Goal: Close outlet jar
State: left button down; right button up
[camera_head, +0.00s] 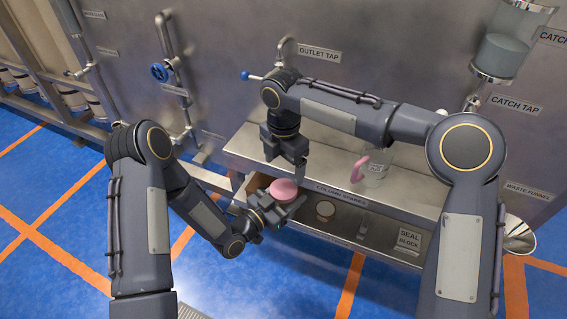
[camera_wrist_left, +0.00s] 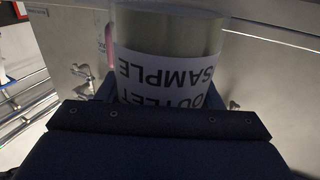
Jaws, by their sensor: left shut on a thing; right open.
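My left gripper (camera_head: 277,208) is shut on the outlet jar, a clear jar whose white label reads OUTLET SAMPLE upside down in the left wrist view (camera_wrist_left: 170,70). In the head view a round pink lid (camera_head: 284,190) shows at the jar's top, and the gripper hides most of the jar below it. I cannot tell whether the lid is fully seated. My right gripper (camera_head: 286,168) is open and points down just above the pink lid. I cannot tell whether its fingers touch the lid.
A steel shelf (camera_head: 245,148) runs along the wall behind the grippers. A clear vessel with a pink handle (camera_head: 376,165) stands on it, to the right. The outlet tap's blue knob (camera_head: 245,75) is above. The seal block sign (camera_head: 409,241) and a steel funnel (camera_head: 518,236) are right.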

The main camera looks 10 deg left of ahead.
aim_at(283, 188)
notch_tip(283, 188, down, 8)
jog(key=shift+f, duration=0.1)
dwell(0.4)
jog(key=c, duration=1)
jog(key=shift+c, duration=0.4)
jog(key=o, duration=1.2)
